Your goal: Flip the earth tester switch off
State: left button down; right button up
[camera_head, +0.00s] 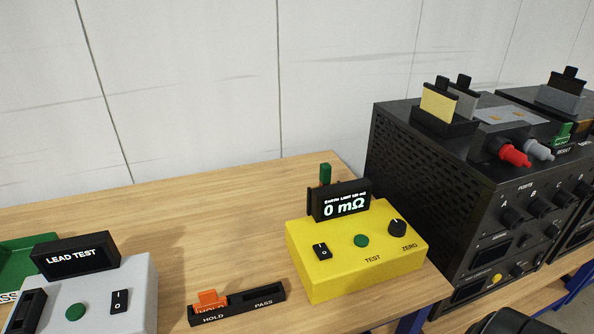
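The earth tester (350,275) is a yellow box on the wooden bench, near its right end. Its black rocker switch (321,251) with white marks sits at the left of the top face. I cannot tell which side of the switch is pressed. A green button (361,241) marked TEST and a black knob (397,227) marked ZERO are to the right of the switch.
A grey lead tester (95,285) with its own rocker switch (119,301) stands at the left. A black HOLD/PASS slider (250,302) with an orange tab lies between the testers. Black rack units (440,160) stand close on the right. Bare bench (215,215) lies behind.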

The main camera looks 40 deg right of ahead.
aim_at(321, 250)
jog(key=z, duration=1.55)
